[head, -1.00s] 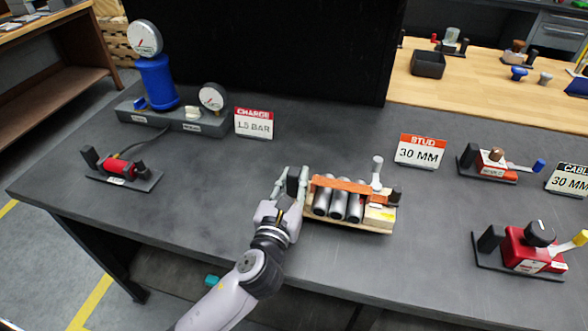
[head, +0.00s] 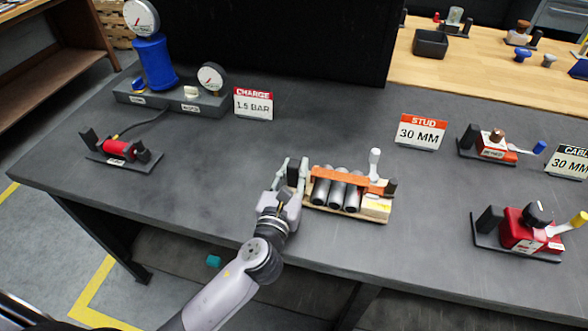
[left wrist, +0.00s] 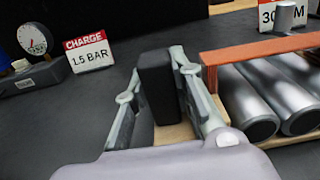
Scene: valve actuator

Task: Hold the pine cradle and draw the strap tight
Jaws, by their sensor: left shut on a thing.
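The pine cradle (head: 343,213) lies on the dark bench in the head view, with three grey cylinders (head: 337,191) side by side in it. An orange strap (head: 352,182) runs across over the cylinders; it also shows in the left wrist view (left wrist: 262,47). My left gripper (head: 289,177) is at the cradle's left end, shut on the black upright block (head: 293,171) there. In the left wrist view its fingers (left wrist: 165,95) lie on both sides of this block (left wrist: 158,88). My right gripper is not in view.
A STUD 30 MM sign (head: 419,132) stands behind the cradle. Red clamp devices (head: 524,228) stand at the right. A gauge stand (head: 172,98) and a small red device (head: 118,148) are at the left.

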